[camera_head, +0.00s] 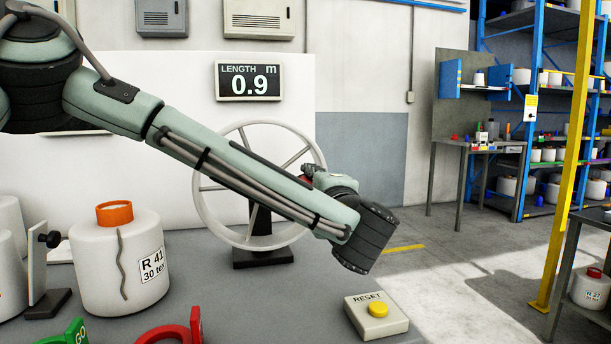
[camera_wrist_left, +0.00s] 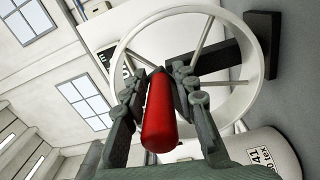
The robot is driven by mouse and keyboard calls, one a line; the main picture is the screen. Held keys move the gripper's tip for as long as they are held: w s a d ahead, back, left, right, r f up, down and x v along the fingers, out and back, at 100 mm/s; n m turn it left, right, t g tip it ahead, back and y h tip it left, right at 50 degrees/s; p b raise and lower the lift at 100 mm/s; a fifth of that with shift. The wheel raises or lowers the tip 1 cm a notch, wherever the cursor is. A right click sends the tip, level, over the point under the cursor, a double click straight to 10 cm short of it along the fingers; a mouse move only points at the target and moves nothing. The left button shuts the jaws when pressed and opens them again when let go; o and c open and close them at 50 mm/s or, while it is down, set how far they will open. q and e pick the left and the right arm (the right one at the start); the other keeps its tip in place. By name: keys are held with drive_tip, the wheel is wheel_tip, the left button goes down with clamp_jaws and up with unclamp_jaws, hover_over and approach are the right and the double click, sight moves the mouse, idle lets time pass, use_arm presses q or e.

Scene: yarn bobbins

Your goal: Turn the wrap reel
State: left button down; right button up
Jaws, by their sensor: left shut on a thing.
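The wrap reel (camera_head: 204,212) is a large white spoked wheel on a dark stand on the grey table; it also shows in the wrist view (camera_wrist_left: 243,85). My left arm crosses in front of it and hides part of its rim and spokes. My left gripper (camera_head: 314,174), at the reel's right side, is shut on the red handle (camera_wrist_left: 160,118). In the wrist view the fingers (camera_wrist_left: 160,82) press it from both sides. The wall display (camera_head: 249,82) reads LENGTH 0.9 m. My right gripper is not in view.
A white bobbin (camera_head: 122,270) with an orange top, labelled R 41 30 tex, stands left of the reel. A RESET box (camera_head: 376,315) with a yellow button is at the front right.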

use_arm(q)
drive_tip(key=shift+w+a+f+m, duration=0.15)
drive_tip(key=shift+f+m, duration=0.35)
drive_tip(key=shift+m, duration=0.3)
drive_tip(key=shift+r, duration=0.1)
drive_tip(key=c, duration=1.3)
unclamp_jaws()
drive_tip(key=shift+a, duration=0.1)
drive_tip(key=shift+c, duration=0.2)
drive_tip(key=v, duration=1.2)
